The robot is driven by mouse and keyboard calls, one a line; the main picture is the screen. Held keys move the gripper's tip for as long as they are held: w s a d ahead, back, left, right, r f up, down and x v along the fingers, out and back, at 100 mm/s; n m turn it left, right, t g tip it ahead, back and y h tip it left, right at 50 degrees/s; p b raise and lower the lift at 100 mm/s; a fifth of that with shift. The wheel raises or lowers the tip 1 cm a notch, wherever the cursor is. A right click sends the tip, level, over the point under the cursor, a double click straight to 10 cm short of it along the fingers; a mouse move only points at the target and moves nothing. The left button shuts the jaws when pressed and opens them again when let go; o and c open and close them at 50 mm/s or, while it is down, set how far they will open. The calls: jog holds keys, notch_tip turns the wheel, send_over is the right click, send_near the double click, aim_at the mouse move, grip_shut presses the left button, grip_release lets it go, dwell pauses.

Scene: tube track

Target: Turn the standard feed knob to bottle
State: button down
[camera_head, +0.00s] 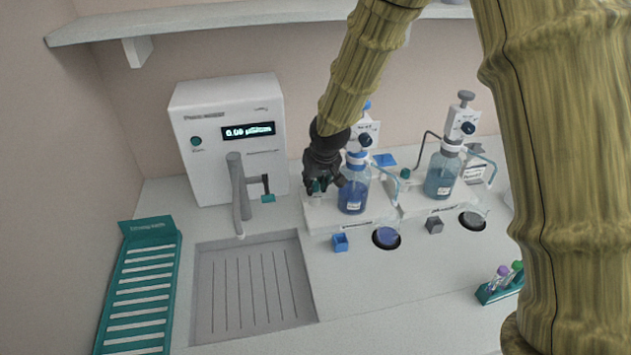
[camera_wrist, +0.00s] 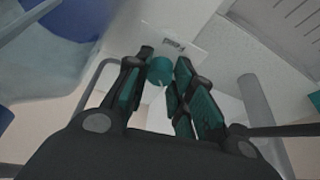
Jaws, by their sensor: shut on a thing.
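A small teal knob (camera_wrist: 160,70) sits between my gripper's fingers in the wrist view, below a small label plate. My gripper (camera_wrist: 160,85) is shut on this knob. In the head view my gripper (camera_head: 322,184) is at the left end of the left dispenser station, beside its bottle (camera_head: 353,194) of blue liquid. The gripper mostly hides the knob there, and I cannot read its setting. Another teal knob (camera_head: 405,173) is on the right station, left of a second bottle (camera_head: 440,178).
A white instrument (camera_head: 228,140) with a lit display and a grey tap (camera_head: 239,195) stand left of my gripper. A sink (camera_head: 253,285) and a teal rack (camera_head: 140,290) are in front. Blue and grey cubes (camera_head: 340,242) (camera_head: 434,226) and beakers (camera_head: 386,237) stand before the stations.

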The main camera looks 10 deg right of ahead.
jog(key=shift+f, duration=0.1)
jog(key=c, duration=1.2)
grip_release()
jog(key=v, duration=1.2)
jog(key=shift+a, duration=0.1)
